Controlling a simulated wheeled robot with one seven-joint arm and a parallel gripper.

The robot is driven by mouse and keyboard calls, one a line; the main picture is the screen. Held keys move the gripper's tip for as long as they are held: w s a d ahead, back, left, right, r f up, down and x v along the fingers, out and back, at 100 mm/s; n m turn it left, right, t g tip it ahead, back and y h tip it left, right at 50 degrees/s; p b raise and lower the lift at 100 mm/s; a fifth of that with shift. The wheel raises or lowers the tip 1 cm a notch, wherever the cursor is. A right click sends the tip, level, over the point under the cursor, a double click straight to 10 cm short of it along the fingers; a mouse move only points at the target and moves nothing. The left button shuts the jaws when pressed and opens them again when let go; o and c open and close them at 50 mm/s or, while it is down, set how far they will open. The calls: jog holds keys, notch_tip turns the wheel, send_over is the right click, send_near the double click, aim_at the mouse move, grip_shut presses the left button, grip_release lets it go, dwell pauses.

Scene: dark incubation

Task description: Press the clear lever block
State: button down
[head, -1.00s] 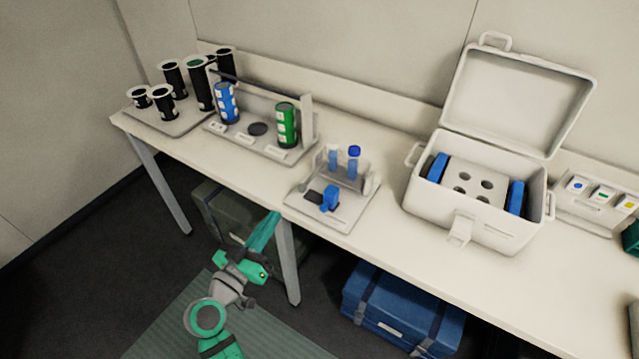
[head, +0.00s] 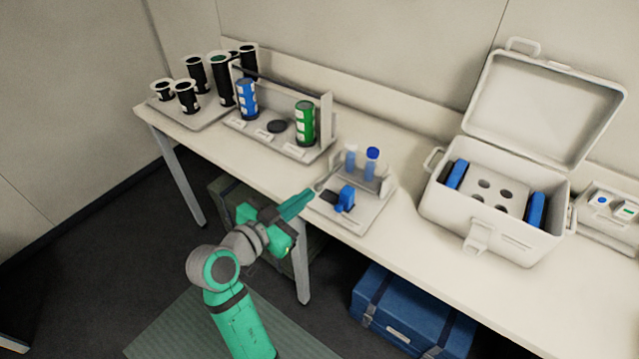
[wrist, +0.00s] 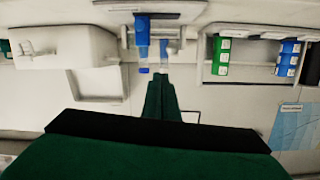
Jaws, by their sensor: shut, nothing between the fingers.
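A small pale station (head: 350,215) stands at the front edge of the bench. It carries a blue lever block (head: 345,198) with a dark piece on its left side; no clear block is distinct, and any label is too small to read. Two vials stand behind it, one with a blue cap (head: 372,154) and one with a pale cap (head: 350,149). My gripper (head: 309,194) is shut and empty, its tip at the left front edge of the station, apart from the lever block. In the wrist view, turned upside down, the fingertips (wrist: 163,78) point toward the station.
A rack with a blue canister (head: 247,98) and a green canister (head: 305,122) stands left of the station. A tray of black cylinders (head: 187,98) is farther left. An open white cooler (head: 490,225) stands to the right. A blue case (head: 410,310) lies under the bench.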

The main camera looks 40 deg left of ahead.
notch_tip(320, 180, up, 6)
jog(key=s+d+m+g+y, duration=0.1)
jog(key=m+g, duration=0.1)
jog(key=shift+d+g, duration=0.3)
jog(key=shift+g, duration=0.1)
jog(key=shift+f, duration=0.1)
jog(key=w+a+f, duration=0.3)
jog(key=w+f, duration=0.4)
jog(key=shift+w+a+f, duration=0.3)
jog(key=shift+w+f, duration=0.05)
jog(key=shift+f, duration=0.05)
dwell(0.3)
